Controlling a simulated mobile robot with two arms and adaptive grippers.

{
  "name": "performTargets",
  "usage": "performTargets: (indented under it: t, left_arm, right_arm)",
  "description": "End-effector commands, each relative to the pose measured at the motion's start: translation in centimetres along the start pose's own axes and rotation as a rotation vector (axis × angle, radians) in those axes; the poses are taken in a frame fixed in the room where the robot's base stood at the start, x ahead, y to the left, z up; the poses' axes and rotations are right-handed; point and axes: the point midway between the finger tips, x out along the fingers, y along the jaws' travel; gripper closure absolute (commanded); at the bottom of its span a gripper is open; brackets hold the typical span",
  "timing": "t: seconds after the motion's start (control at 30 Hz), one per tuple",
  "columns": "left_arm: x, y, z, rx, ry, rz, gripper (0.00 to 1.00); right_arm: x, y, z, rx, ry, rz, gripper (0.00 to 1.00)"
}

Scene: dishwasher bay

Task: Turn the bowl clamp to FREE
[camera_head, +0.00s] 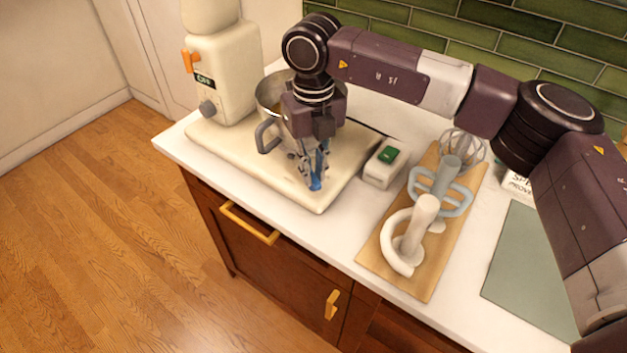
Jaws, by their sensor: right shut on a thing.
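The bowl clamp shows as a blue lever (316,183) low at the front of the mixer base (270,178). My right gripper (313,167) points down and is shut on this lever; its fingers hide the upper part of it. The lever's markings, FREE included, cannot be read. The steel mixing bowl (266,97) with its grey handle (264,137) stands on the base, partly hidden behind my right gripper. My left gripper is not in view.
The cream mixer body (229,80) with an orange lever (189,61) stands at the left. Right of the base are a box with a green switch (388,154), a wooden board (410,283) with several mixing attachments, and a grey-green mat (527,270). My right arm spans above.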

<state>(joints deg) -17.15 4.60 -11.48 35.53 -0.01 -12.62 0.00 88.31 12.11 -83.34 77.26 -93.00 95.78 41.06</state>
Motion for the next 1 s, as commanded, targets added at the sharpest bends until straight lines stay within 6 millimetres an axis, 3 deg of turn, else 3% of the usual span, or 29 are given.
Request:
performTargets:
  t: [0.1, 0.4, 1.0]
  left_arm:
    - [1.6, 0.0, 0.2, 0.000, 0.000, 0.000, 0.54]
    - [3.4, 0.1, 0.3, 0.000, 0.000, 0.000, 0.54]
    - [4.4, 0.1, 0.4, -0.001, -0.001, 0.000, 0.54]
  right_arm:
    - [0.3, 0.0, 0.1, -0.108, -0.003, 0.000, 1.00]
    - [0.1, 0.0, 0.1, -0.350, -0.002, -0.001, 1.00]
    - [-0.1, 0.0, 0.1, -0.541, -0.002, 0.000, 1.00]
